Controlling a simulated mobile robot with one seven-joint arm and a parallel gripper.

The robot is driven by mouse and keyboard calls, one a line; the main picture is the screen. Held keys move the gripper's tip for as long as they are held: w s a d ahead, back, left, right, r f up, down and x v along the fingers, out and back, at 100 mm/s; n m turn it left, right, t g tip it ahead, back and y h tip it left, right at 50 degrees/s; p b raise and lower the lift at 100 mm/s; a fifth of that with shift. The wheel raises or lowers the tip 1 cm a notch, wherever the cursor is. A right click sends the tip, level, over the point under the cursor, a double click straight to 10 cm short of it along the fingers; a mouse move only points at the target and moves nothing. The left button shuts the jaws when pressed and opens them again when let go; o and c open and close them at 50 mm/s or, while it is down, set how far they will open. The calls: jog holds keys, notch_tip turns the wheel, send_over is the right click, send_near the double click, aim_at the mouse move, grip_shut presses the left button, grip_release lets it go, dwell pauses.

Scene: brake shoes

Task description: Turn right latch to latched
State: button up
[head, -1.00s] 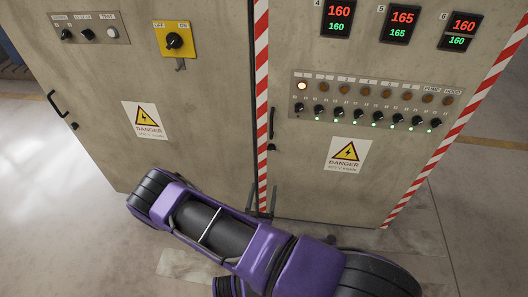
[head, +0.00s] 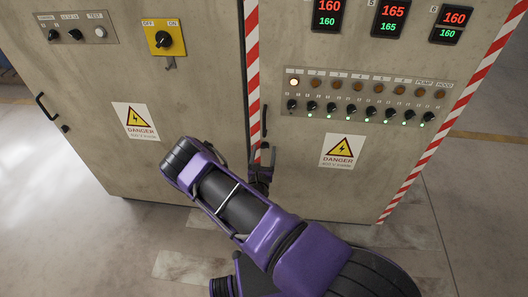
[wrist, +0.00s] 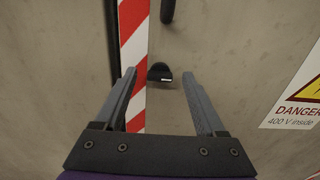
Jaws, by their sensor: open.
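The right latch (wrist: 160,73) is a small black knob with a pale mark on the right cabinet door. In the wrist view it appears between my fingertips, ahead of them and apart from them. In the head view the latch (head: 264,145) shows just above my gripper (head: 262,165), partly hidden by it. My gripper in the wrist view (wrist: 159,78) is open and empty, its two grey fingers pointing at the door on either side of the latch.
A black door handle (wrist: 168,10) sits just above the latch. A red-and-white striped strip (wrist: 133,45) runs beside it on the left. A knob panel (head: 365,97) and a danger sign (head: 342,151) are on the right door. The left door has its own handle (head: 47,107).

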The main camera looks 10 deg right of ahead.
jog(key=shift+w+d, duration=0.1)
jog(key=shift+w, duration=0.15)
grip_shut()
